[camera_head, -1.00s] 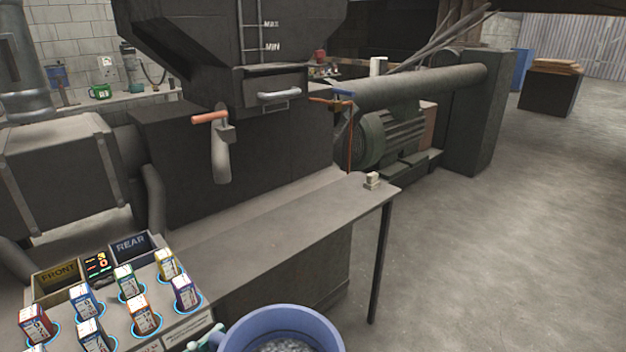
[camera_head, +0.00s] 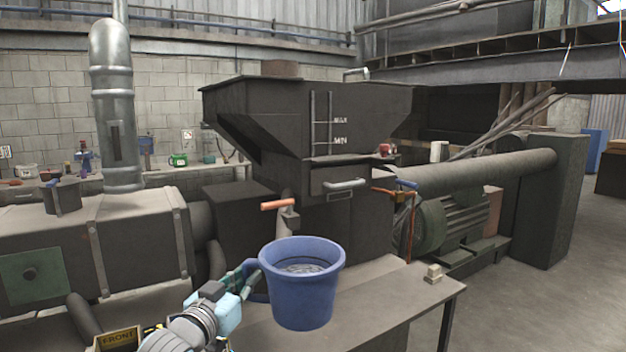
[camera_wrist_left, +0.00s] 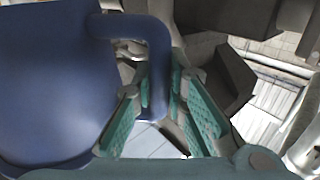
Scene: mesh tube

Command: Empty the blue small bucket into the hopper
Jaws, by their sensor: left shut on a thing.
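The blue small bucket (camera_head: 302,302) is upright in front of the machine, with grey pellets (camera_head: 302,269) inside. My left gripper (camera_head: 248,279) is at the bucket's left side, shut on its handle; in the left wrist view the green finger pads (camera_wrist_left: 158,105) close around the blue handle, with the bucket (camera_wrist_left: 55,85) at left. The dark hopper (camera_head: 375,105), marked MAX and MIN, stands behind and above the bucket. The hopper's inside is hidden. My right gripper is not in view.
A grey table (camera_head: 385,318) lies below and behind the bucket, with a small block (camera_head: 433,273) near its right corner. An orange-handled lever (camera_head: 278,205) and a drawer-like handle (camera_head: 345,184) stick out below the hopper. Open floor lies at right.

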